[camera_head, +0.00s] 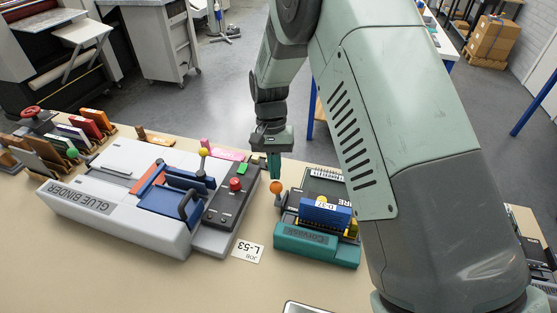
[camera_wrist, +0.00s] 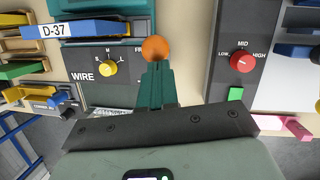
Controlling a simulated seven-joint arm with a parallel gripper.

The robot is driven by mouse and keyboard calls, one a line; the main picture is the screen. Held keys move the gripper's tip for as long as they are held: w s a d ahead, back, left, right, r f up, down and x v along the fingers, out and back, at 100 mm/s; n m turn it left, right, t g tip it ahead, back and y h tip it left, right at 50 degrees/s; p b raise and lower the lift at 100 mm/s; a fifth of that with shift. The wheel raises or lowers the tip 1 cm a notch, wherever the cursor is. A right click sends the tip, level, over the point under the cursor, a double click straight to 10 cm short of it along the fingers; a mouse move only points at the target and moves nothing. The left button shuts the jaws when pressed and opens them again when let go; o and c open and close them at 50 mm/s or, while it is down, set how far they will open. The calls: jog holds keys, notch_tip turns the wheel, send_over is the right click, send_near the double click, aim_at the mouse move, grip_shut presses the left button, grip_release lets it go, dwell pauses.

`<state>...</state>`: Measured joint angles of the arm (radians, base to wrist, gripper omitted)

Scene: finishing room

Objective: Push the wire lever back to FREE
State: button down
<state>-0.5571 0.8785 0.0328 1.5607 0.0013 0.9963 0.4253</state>
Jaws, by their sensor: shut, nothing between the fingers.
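The wire lever has an orange ball knob (camera_head: 277,187). It rises at the left side of the teal and black wire binder (camera_head: 305,240). In the wrist view the orange ball (camera_wrist: 155,49) sits just beyond my fingertips. Whether they touch it, I cannot tell. My gripper (camera_head: 275,172) points down, its teal fingers (camera_wrist: 156,75) together and empty. The wire panel (camera_wrist: 90,92) shows the word WIRE and a yellow dial (camera_wrist: 108,68). Lettering beginning "FR" shows at its top edge, partly cut off by the ball. The lever's stem is mostly hidden in the wrist view.
A grey glue binder (camera_head: 110,190) stands left of the wire binder, its control panel with a red knob (camera_head: 235,184) close by. A blue block marked D-37 (camera_head: 325,211) lies on the wire binder. A JOB L-53 card (camera_head: 248,251) lies between.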

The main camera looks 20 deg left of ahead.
jog(key=shift+s, duration=1)
jog(key=w+v, duration=0.1)
jog(key=v, duration=1.2)
jog(key=shift+a+f, duration=0.15)
jog(key=shift+f, duration=0.05)
jog(key=shift+w, duration=0.1)
